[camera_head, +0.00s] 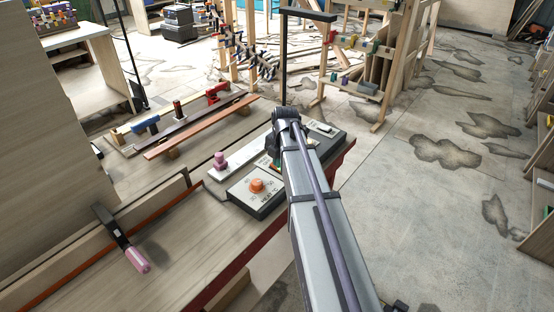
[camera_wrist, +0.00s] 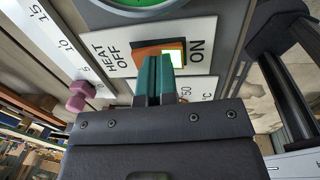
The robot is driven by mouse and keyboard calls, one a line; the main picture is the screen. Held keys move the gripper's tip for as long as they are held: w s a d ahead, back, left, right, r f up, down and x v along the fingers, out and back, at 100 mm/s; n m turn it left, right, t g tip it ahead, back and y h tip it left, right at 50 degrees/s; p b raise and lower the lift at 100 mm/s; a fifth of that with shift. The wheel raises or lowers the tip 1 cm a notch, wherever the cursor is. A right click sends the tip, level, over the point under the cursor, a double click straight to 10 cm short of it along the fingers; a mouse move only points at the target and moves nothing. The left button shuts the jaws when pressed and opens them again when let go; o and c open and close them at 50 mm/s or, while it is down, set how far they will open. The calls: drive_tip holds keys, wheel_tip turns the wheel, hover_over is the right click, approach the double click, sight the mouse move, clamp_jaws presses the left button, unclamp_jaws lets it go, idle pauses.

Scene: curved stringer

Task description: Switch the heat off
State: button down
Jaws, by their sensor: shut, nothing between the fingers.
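The heat switch (camera_wrist: 147,49) is an orange rocker in a dark frame on a white panel (camera_wrist: 205,40). HEAT OFF is printed on its left and ON on its right in the wrist view. Its right part, toward ON, shows a bright white-green patch. My gripper (camera_wrist: 156,62) has teal fingers together, with nothing between them. Their tips overlap the lower edge of the switch; I cannot tell if they touch it. In the head view my arm hides the gripper and most of the switch area on the control box (camera_head: 242,198).
An orange knob (camera_head: 257,185) sits on the control box. A pink knob (camera_head: 220,160) stands on a scale strip beside it. A green round part (camera_wrist: 145,4) is above the switch. A clamp with a pink handle (camera_head: 137,259) and wooden strips (camera_head: 200,127) lie on the bench.

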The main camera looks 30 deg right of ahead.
drive_tip(key=shift+r, duration=0.1)
wheel_tip(320, 180, up, 14)
drive_tip(key=s+p, duration=0.1)
drive_tip(key=p, duration=1.3)
drive_tip(key=shift+s+d, duration=0.25)
drive_tip(key=shift+d, duration=0.05)
drive_tip(key=shift+w+a, duration=0.35)
drive_tip(key=shift+w, duration=0.3)
drive_tip(key=shift+f, duration=0.25)
drive_tip(key=f+b, duration=0.4)
drive_tip(key=w+f+b, duration=0.1)
drive_tip(key=f+b, duration=0.8)
drive_tip(key=b, duration=0.1)
drive_tip(key=shift+w+a+f, duration=0.3)
drive_tip(key=shift+f, duration=0.05)
